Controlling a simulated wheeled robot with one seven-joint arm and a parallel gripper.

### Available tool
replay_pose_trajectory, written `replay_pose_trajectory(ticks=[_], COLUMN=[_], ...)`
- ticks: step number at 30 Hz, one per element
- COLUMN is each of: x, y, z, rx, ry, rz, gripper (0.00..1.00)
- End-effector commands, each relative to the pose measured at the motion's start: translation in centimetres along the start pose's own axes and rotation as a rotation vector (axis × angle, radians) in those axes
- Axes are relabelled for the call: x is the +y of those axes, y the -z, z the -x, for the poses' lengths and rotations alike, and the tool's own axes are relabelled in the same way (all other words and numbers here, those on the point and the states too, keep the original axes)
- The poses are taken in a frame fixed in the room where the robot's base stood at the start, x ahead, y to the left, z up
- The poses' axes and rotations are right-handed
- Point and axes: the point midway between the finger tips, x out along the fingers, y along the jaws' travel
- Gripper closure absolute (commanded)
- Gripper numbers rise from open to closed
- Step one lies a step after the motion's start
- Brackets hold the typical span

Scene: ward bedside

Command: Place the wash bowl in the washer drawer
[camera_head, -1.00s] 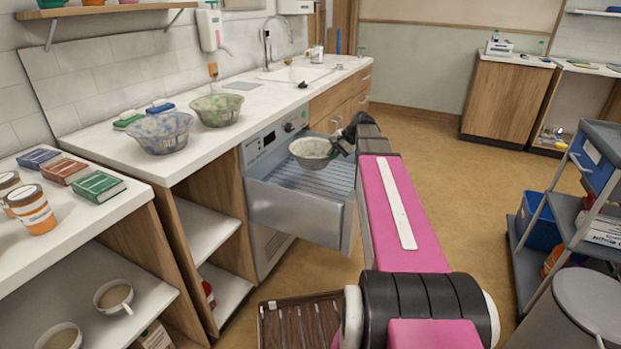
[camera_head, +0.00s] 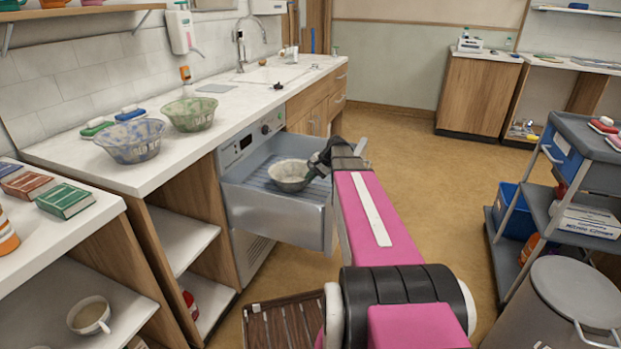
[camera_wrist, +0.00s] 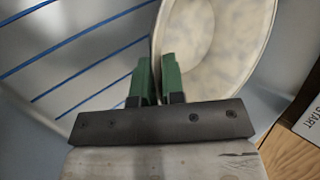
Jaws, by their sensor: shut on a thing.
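The wash bowl (camera_head: 290,176) is pale grey-cream and is at the opened washer drawer. My gripper (camera_head: 322,162) is shut on the bowl's right rim. In the wrist view the green fingers of my gripper (camera_wrist: 157,78) pinch the rim, and the bowl (camera_wrist: 215,50) fills the upper right. The washer drawer (camera_head: 275,205) is pulled out from under the counter. Its blue-lined floor also shows in the wrist view (camera_wrist: 75,60). The bowl is inside the drawer's outline and low; I cannot tell whether it touches the floor.
A blue-patterned bowl (camera_head: 135,143) and a green-patterned bowl (camera_head: 190,114) stand on the counter (camera_head: 95,172) left of the drawer. A grey trolley (camera_head: 580,180) and a lidded bin (camera_head: 560,300) stand at the right.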

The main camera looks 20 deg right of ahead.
Motion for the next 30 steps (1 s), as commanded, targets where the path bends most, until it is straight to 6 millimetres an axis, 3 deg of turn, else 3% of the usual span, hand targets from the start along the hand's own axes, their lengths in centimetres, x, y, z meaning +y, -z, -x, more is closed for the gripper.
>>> replay_pose_trajectory(ticks=[9, 10, 12, 23, 30], x=[0.1, 0.2, 0.1, 0.1, 0.1], y=[0.1, 0.1, 0.1, 0.0, 0.0], z=[-0.2, -0.2, -0.2, 0.2, 3.8], rx=[0.000, 0.000, 0.000, 0.001, 0.004], ry=[0.001, 0.000, 0.000, 0.001, 0.001], rz=[0.000, 0.000, 0.000, 0.000, 0.000], gripper=[1.00, 0.84, 0.65, 0.65, 0.65])
